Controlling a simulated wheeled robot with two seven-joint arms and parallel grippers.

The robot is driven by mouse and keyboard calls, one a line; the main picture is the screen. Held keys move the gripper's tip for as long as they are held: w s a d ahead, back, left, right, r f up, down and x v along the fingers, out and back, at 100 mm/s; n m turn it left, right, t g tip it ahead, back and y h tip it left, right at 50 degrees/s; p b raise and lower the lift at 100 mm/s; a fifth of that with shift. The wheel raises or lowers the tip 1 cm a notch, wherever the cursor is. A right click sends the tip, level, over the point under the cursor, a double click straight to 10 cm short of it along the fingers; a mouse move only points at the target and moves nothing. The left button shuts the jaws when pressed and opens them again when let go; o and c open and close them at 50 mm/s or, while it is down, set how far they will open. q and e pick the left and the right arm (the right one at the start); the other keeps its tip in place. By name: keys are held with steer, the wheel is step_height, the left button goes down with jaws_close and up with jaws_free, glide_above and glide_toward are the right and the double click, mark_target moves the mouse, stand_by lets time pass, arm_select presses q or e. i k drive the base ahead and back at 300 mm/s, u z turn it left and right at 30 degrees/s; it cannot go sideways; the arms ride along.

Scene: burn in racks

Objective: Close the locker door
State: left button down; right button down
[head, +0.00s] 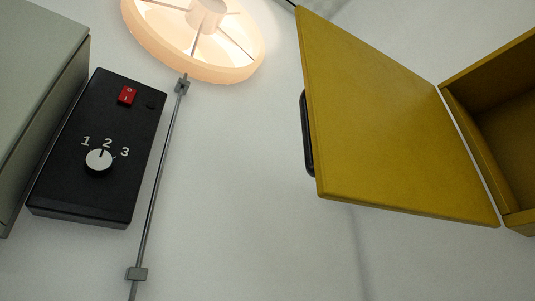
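The yellow locker door (390,115) stands open at the right of the head view. It is swung out to the left of the yellow locker (505,125), whose open inside shows at the right edge. A black handle (307,134) is on the door's left edge, partly hidden behind the panel. The hinge side of the door is at its right, beside the locker opening. Neither my left nor my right gripper shows in this view.
A black control box (100,190) with a red switch and a white dial is on the wall at the left, beside a grey-green cabinet (35,85). A lit round lamp (200,65) is above, with a thin conduit (160,190) below it. The wall between conduit and door is clear.

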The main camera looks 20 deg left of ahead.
mark_target(377, 134)
steer(key=k, duration=1.15)
steer(key=z, duration=1.05)
